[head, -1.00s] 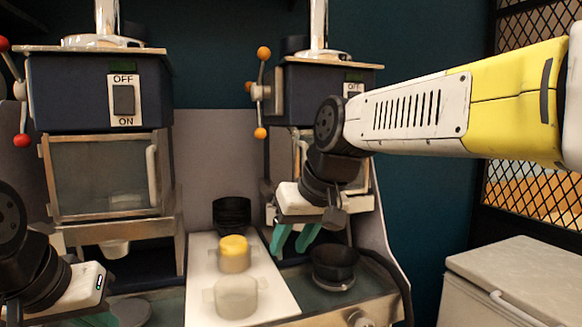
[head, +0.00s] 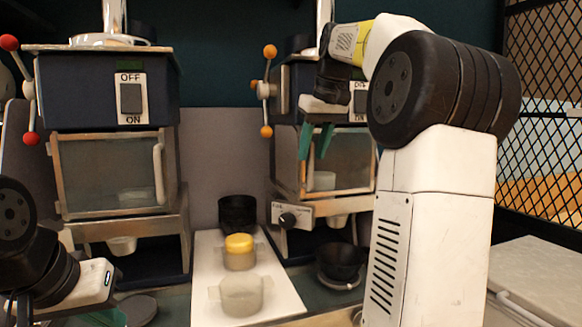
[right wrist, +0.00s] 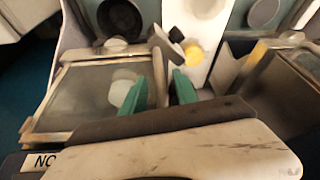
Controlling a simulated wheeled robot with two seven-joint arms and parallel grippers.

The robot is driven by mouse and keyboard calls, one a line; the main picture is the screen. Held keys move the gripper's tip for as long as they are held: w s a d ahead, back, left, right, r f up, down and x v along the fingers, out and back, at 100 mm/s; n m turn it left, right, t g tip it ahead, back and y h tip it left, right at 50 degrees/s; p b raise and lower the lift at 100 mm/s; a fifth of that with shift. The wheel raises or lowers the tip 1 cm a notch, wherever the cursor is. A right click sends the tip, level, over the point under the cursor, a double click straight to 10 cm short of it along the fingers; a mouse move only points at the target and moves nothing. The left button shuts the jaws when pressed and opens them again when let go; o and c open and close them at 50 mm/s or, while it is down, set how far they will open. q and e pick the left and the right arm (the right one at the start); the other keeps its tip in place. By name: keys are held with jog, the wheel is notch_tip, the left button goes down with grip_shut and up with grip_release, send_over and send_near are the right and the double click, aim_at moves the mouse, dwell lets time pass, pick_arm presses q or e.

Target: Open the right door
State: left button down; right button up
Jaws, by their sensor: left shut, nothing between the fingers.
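The right door (head: 347,160) is a glass panel in a metal and wood frame on the right machine and appears closed. My right gripper (head: 315,157) is in front of its left edge, teal fingers pointing down and apart. In the right wrist view, which is upside down, the door (right wrist: 85,98) shows at left. A pale bar (right wrist: 158,75), apparently the door handle, lies between the open fingers (right wrist: 157,92); I cannot tell if they touch it. My left gripper (head: 108,318) is low at the left, shut and empty, partly cut off by the frame.
The left machine's door (head: 105,172) is closed. A white board (head: 270,300) between the machines carries a yellow-topped jar (head: 239,253) and a pale jar (head: 241,296). A black cup (head: 340,262) stands below the right machine. A knob box (head: 292,216) sits under the door's left corner.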

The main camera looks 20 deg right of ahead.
aim_at(309, 163)
jog(key=x, duration=0.5)
grip_shut()
dwell(1.4)
